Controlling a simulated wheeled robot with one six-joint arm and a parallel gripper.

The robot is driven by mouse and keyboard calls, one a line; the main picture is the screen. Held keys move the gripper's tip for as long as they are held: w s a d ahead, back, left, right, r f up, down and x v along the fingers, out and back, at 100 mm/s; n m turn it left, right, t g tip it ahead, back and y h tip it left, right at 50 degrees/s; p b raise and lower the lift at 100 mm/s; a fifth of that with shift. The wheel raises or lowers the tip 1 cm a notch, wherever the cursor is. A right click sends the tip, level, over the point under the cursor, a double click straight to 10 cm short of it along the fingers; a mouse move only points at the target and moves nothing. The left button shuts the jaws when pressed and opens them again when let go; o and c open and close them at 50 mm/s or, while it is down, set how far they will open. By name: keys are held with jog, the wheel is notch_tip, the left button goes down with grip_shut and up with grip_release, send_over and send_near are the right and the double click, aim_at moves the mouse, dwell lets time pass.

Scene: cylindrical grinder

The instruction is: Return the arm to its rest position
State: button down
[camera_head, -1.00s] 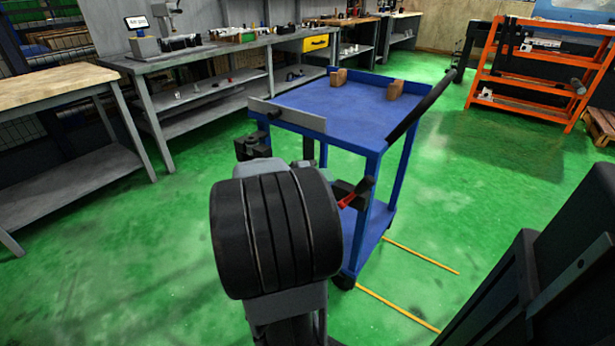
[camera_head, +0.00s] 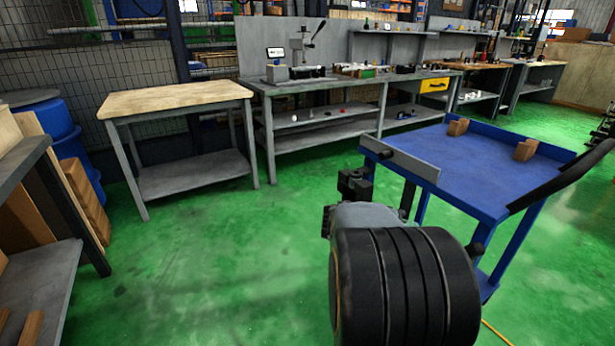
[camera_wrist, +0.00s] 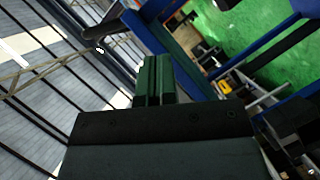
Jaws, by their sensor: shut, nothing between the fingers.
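My gripper (camera_wrist: 155,80) shows in the wrist view as two dark green fingers pressed side by side, shut and empty. My arm (camera_head: 405,285) shows in the head view as a large black ribbed joint at the bottom, right of centre. It stands in front of the blue cart and covers part of its lower frame. My fingertips cannot be made out clearly in the head view. The wrist view is steeply tilted, with the ceiling at left and green floor at upper right.
The blue cart (camera_head: 480,170) stands close at right, with two brown blocks (camera_head: 457,127) on top. A wood-topped table (camera_head: 175,97) and a grey workbench (camera_head: 345,86) stand at the back. Another bench (camera_head: 40,270) is at the left edge. Green floor (camera_head: 220,270) is open between.

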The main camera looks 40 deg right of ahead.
jog(key=w+a+r+n+t+y+p, duration=0.3)
jog(key=a+r+n+t+y+p, duration=0.2)
jog(key=a+r+p, duration=0.7)
jog(key=w+a+r+n+t+y+p, duration=0.4)
jog(key=a+r+y+p, duration=0.4)
jog(key=a+r+p, duration=0.5)
jog(key=a+n+t+p, duration=0.1)
jog(key=a+n+p, duration=0.1)
jog(key=a+p, duration=0.4)
jog(key=shift+a+r+n+t+y+p, duration=0.3)
jog(key=shift+a+n+t+p, duration=0.1)
jog(key=shift+a, duration=0.75)
jog(key=shift+w, duration=0.1)
